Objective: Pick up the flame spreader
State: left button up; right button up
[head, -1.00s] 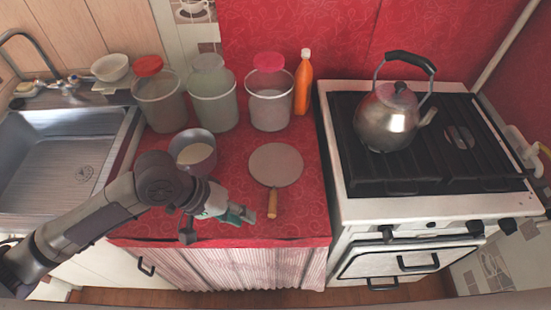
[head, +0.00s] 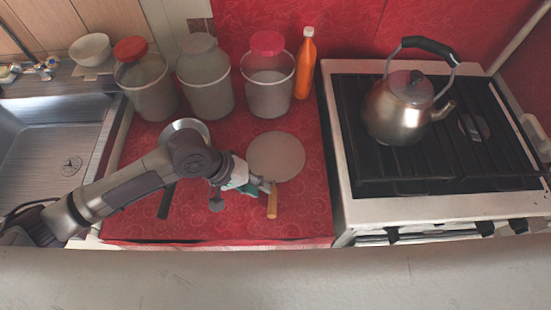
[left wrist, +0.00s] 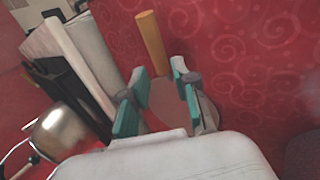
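The flame spreader is a flat grey-brown disc (head: 276,157) with a wooden handle (head: 272,204) pointing to the counter's front edge. It lies on the red oilcloth. My left gripper (head: 265,187) is at the handle near the disc, with teal finger pads. In the left wrist view the gripper (left wrist: 160,70) is open, its fingers apart. The wooden handle (left wrist: 151,42) shows beyond the fingertips, and part of the disc shows between the fingers. I cannot tell whether a finger touches it. My right gripper is out of view.
A pan (head: 190,126) is partly hidden behind my left arm. Lidded containers (head: 267,91) and an orange bottle (head: 304,66) stand at the back. A kettle (head: 398,108) sits on the stove (head: 345,200) to the right. The sink (head: 50,135) is at left.

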aim_at(270, 195)
pick_arm(q)
jog(key=shift+w+d+f, duration=0.1)
jog(key=shift+d+f, duration=0.05)
jog(key=shift+f, duration=0.05)
jog(key=x, duration=0.4)
jog(key=shift+d+f+p, duration=0.1)
jog(key=shift+d+p, duration=0.05)
jog(key=shift+p, duration=0.2)
jog(key=shift+d+f, duration=0.15)
jog(key=shift+f, duration=0.1)
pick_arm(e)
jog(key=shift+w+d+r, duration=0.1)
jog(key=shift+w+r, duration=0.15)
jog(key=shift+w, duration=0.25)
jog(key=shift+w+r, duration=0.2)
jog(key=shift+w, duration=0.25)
pick_arm(q)
grip_shut()
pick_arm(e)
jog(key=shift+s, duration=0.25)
